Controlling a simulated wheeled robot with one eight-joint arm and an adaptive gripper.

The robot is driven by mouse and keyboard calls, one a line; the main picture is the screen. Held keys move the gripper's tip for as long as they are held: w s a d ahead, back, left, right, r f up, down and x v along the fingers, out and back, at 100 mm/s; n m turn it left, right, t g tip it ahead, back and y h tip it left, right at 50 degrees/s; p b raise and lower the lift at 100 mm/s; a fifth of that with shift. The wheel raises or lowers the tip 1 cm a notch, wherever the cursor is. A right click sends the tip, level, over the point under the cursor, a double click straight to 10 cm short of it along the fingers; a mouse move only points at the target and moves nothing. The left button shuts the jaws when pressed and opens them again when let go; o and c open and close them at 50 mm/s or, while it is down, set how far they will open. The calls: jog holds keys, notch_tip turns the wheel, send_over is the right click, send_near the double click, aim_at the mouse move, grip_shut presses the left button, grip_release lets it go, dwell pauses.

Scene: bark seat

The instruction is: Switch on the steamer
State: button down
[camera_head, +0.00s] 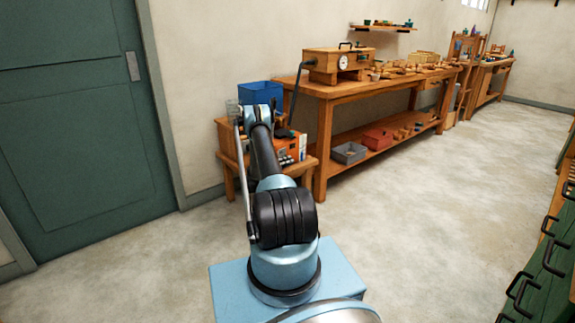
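What looks like the steamer, an orange unit (291,148) with dark parts at its front, sits on a low wooden table at the left of the workbench. My arm covers its left part, and I cannot make out its switch. A dark hose (297,95) rises from beside it to a wooden box with a round dial (325,66) on the bench. My arm reaches out over the front of the low table, its light-blue wrist near the steamer's left. My gripper is hidden at the far end of the arm, so its fingers and any contact cannot be made out.
A blue bin (262,92) stands behind my wrist on the low table (313,163). The workbench (388,86) holds many small wooden parts, with grey (348,153) and red (377,139) bins on its lower shelf. The middle floor is clear.

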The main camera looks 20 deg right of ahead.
dwell(0.3)
jog(key=n, duration=0.1)
jog(key=r+n, duration=0.1)
jog(key=n, duration=0.3)
jog(key=shift+s+r, duration=0.2)
jog(key=shift+r, duration=0.15)
jog(key=n, duration=0.2)
jog(key=r+n, duration=0.1)
jog(key=n, duration=0.3)
jog(key=shift+w+a+r, duration=0.1)
jog(key=shift+w+r, duration=0.1)
jog(key=shift+r, duration=0.2)
jog(key=c, duration=2)
grip_release()
jog(key=shift+o, duration=0.2)
jog(key=v, duration=1.2)
